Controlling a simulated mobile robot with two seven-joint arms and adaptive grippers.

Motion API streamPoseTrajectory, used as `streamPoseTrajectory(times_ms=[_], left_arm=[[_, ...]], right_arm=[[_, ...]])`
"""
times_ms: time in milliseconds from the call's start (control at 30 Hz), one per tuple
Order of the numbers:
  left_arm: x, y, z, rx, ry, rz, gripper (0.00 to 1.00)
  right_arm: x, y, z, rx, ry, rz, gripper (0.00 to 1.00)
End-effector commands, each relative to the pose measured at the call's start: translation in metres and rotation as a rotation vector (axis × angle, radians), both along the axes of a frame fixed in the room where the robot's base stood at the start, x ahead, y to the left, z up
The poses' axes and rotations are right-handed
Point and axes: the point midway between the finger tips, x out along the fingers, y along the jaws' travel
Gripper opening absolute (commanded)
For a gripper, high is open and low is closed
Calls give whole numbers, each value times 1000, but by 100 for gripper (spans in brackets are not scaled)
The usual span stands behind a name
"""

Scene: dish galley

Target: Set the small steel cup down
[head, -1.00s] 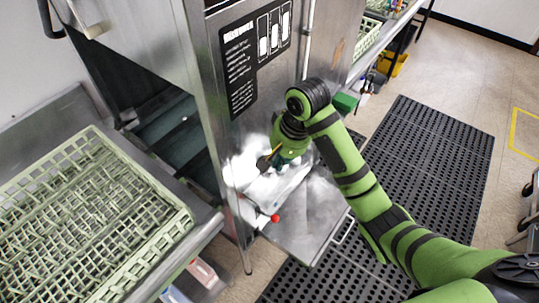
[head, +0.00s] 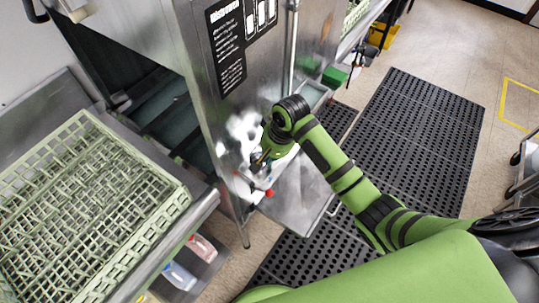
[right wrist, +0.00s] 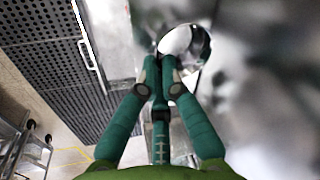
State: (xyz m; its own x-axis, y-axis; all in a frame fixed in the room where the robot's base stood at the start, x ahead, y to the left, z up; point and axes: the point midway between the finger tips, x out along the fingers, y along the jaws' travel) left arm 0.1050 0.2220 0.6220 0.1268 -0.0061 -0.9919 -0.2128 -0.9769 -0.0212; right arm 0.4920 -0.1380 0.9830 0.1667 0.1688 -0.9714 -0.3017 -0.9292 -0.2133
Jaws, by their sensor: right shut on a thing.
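The small steel cup (right wrist: 186,42) shows in the right wrist view as a shiny round form at my fingertips. My right gripper (right wrist: 166,72) is shut on it. In the head view my right gripper (head: 258,164) is low in front of the steel machine, just above a red knob. There the cup is hard to make out against the bright metal. I cannot tell whether it touches anything below. My left gripper is not in view.
A steel panel (head: 300,205) juts out low from the machine front (head: 235,110). A pale green dish rack (head: 180,200) sits on the counter at left. A green box (head: 334,77) stands behind the arm. Black perforated mats (head: 425,135) cover the floor at right.

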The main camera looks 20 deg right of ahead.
Motion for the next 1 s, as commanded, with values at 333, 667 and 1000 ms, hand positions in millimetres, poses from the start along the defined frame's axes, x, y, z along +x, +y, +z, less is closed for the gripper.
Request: streamPoseTrajectory(times_ms=[333, 667, 1000], left_arm=[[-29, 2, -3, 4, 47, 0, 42], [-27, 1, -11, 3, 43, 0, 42], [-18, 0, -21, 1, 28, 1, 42]], right_arm=[[-1, 0, -1, -1, 4, 1, 30], [-4, -5, 24, 0, -3, 1, 30], [-16, -17, 94, -2, -3, 0, 30]])
